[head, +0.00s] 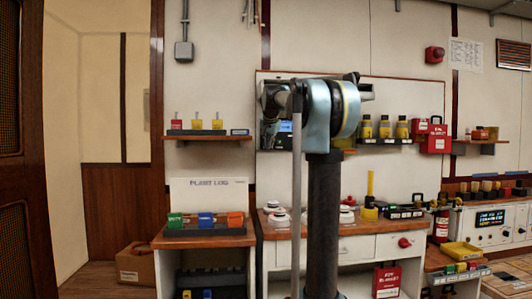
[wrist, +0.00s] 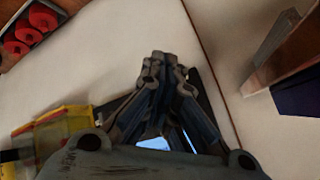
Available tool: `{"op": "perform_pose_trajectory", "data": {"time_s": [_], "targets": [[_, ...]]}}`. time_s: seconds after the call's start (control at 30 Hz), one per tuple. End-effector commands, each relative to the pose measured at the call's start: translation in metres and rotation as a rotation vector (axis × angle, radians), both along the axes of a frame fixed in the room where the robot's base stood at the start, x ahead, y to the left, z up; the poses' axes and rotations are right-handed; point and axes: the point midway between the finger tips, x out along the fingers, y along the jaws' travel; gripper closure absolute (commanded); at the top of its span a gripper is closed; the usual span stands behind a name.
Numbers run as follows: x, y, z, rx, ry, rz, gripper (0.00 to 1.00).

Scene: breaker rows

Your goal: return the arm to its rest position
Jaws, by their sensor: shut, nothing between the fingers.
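My gripper (wrist: 162,62) shows in the wrist view with its two fingertips together and nothing between them. Behind the fingers is a pale wall panel and part of a dark device with a lit blue-white screen (wrist: 155,143). In the head view my arm (head: 318,115) stands upright in the middle, with its upper joint bent in front of the wall.
Left of my arm is a small shelf (head: 207,134) and open wall.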

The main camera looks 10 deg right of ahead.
Motion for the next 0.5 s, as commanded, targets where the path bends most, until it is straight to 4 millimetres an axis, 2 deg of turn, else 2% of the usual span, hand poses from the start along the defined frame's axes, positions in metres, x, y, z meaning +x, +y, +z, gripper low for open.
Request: {"op": "perform_pose_trajectory", "data": {"time_s": [0.17, 0.27, 0.37, 0.5], "targets": [[-0.003, 0.0, -0.002, -0.002, 0.003, 0.002, 1.0], [-0.018, -0.002, -0.01, -0.015, 0.019, 0.016, 1.0], [-0.045, -0.004, -0.027, -0.038, 0.052, 0.041, 1.0], [-0.098, -0.008, -0.062, -0.082, 0.114, 0.095, 1.0]]}}
